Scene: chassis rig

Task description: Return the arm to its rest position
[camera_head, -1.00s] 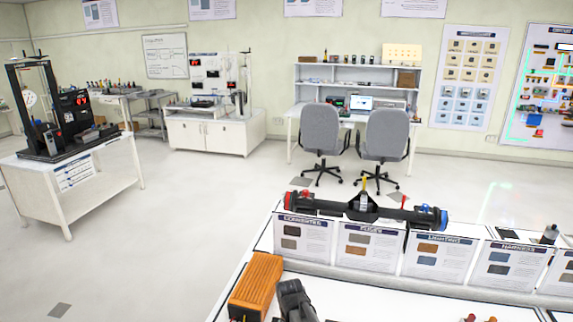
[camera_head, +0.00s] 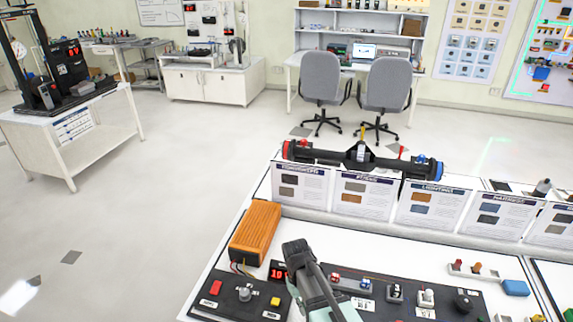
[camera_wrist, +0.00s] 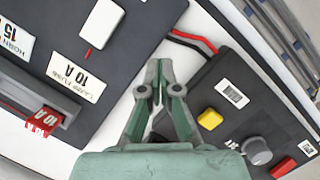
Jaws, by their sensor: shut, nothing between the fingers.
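My gripper (camera_wrist: 158,85) shows in the wrist view with its two fingertips together and nothing between them. It is above the bench, over the gap between two dark panels. In the head view my arm reaches up from the bottom edge over the white bench top (camera_head: 345,245). The fingertips cannot be made out there.
A dark panel with a yellow button (camera_wrist: 210,119), grey knob (camera_wrist: 257,151) and red switch (camera_wrist: 284,167) lies close by. A black axle (camera_head: 362,155) spans the bench's back edge.

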